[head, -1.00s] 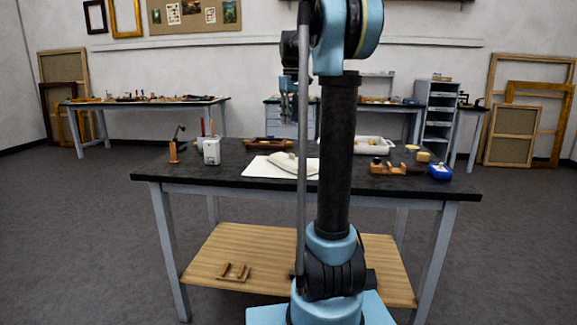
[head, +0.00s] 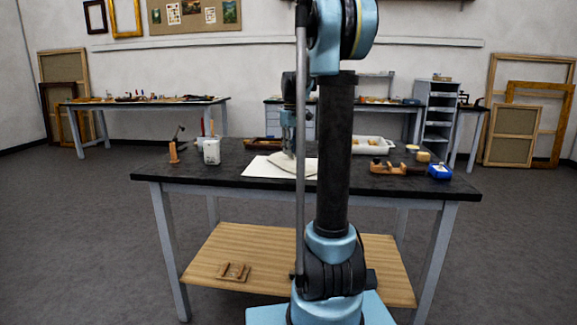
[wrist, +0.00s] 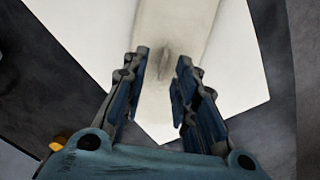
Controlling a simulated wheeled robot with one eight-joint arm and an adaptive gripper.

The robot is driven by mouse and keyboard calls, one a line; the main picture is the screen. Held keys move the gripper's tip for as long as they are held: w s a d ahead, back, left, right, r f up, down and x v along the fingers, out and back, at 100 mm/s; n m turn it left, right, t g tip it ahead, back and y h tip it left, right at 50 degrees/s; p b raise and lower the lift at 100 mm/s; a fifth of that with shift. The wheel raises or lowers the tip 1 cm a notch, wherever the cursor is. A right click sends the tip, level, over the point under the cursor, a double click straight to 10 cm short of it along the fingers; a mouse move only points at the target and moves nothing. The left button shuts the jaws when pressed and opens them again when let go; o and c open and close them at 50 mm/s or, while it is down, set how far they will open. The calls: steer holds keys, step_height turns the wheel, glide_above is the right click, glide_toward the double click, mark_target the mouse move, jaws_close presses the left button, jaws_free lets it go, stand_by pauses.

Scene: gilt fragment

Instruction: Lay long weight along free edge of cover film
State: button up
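A white sheet (head: 262,172) lies on the dark table, with a pale elongated piece (head: 286,164) on top of it. In the wrist view the pale piece (wrist: 166,17) runs between my fingers, over the white sheet (wrist: 95,40); a small greyish mark or bump shows on it. I cannot tell whether this piece is the fragment, the film or the weight. My gripper (wrist: 163,66) is open, its fingers either side of the piece with gaps visible. In the head view my gripper (head: 289,150) is low over the sheet. No long weight can be made out for certain.
The table's front left is clear.

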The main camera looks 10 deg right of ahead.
steer(key=shift+f, duration=0.7)
steer(key=shift+c, duration=0.3)
jaws_close()
steer(key=shift+r, duration=0.15)
step_height(320, 180, up, 10)
